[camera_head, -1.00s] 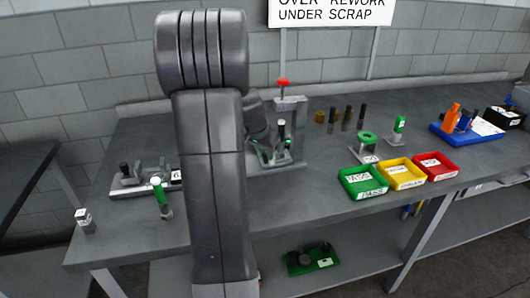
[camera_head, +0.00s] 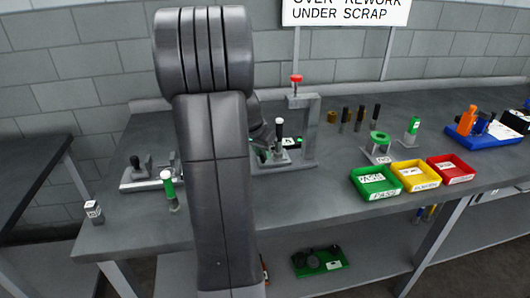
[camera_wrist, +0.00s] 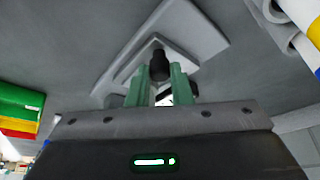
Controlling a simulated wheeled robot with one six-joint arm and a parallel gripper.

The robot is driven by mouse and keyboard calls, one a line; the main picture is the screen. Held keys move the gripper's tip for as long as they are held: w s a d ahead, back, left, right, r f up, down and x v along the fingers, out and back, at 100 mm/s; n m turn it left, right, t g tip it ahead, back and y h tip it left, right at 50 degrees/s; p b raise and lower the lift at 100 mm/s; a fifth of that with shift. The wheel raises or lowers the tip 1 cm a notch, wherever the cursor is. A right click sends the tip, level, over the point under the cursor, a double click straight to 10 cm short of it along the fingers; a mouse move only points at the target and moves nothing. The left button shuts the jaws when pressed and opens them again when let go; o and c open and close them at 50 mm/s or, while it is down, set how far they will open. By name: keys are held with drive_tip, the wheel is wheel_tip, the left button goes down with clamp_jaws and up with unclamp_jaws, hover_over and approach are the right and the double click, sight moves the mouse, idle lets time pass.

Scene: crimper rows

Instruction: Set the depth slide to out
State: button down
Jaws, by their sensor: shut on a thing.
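In the wrist view my gripper (camera_wrist: 160,82) has two green fingers, one on each side of a dark round knob (camera_wrist: 159,66), and is shut on it. The knob stands on a light grey stepped plate (camera_wrist: 195,38); any slide markings are too small or hidden. A grey press-like fixture (camera_head: 309,130) with a red knob on top (camera_head: 296,79) stands just right of my arm. A dark-topped upright handle (camera_head: 279,129) stands at its base. I cannot read the slide's position.
Left on the bench are a low fixture with a black knob (camera_head: 140,162), a green-topped tool (camera_head: 169,187) and a small labelled block (camera_head: 94,212). Green (camera_head: 376,183), yellow (camera_head: 415,175) and red (camera_head: 451,169) bins stand at the right. Bare bench lies in front of the press-like fixture.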

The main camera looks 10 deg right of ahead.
drive_tip(key=c, duration=1.3)
unclamp_jaws()
drive_tip(key=v, duration=1.4)
drive_tip(key=shift+f, duration=0.1)
